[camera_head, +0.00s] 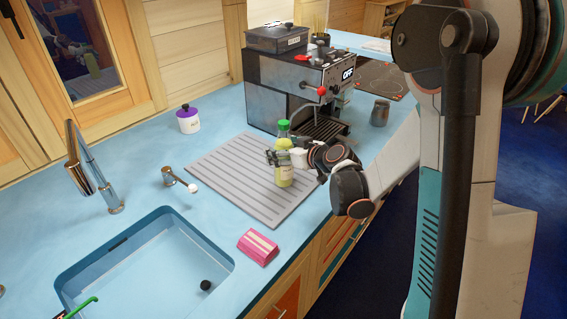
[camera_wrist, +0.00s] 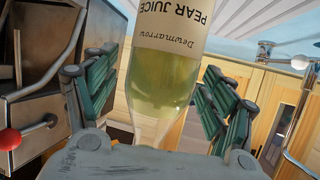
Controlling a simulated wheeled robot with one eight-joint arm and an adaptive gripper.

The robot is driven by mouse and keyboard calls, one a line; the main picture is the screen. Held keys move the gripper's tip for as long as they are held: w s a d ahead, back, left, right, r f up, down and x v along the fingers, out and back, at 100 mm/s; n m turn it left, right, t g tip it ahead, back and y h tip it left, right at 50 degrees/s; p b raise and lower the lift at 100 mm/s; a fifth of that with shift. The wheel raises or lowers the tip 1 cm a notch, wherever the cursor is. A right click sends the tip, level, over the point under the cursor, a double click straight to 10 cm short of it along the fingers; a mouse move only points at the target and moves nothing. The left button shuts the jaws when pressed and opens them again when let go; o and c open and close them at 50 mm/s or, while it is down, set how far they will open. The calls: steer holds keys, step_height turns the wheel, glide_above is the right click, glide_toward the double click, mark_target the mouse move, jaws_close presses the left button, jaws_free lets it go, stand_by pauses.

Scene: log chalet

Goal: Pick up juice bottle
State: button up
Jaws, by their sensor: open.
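The juice bottle (camera_head: 284,172) has a green cap and pale yellow-green juice. It stands upright on the grey ribbed drying mat (camera_head: 222,176), near the mat's right side. In the wrist view the bottle (camera_wrist: 160,85) fills the middle, with a "PEAR JUICE" label that appears upside down. My gripper (camera_head: 280,157) is at the bottle's upper part. In the wrist view its green-padded fingers (camera_wrist: 155,100) are spread, one on each side of the bottle. I cannot tell whether either pad touches it.
A coffee machine (camera_head: 300,88) stands close behind the bottle, with a dark cup (camera_head: 380,112) to its right. A sink (camera_head: 145,262), a pink-and-white sponge (camera_head: 258,246) and a purple-lidded jar (camera_head: 188,119) are left of or in front of it. The blue counter (camera_head: 150,180) between them is mostly clear.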

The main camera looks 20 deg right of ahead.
steer(key=c, duration=1.8)
steer(key=shift+r, duration=0.1)
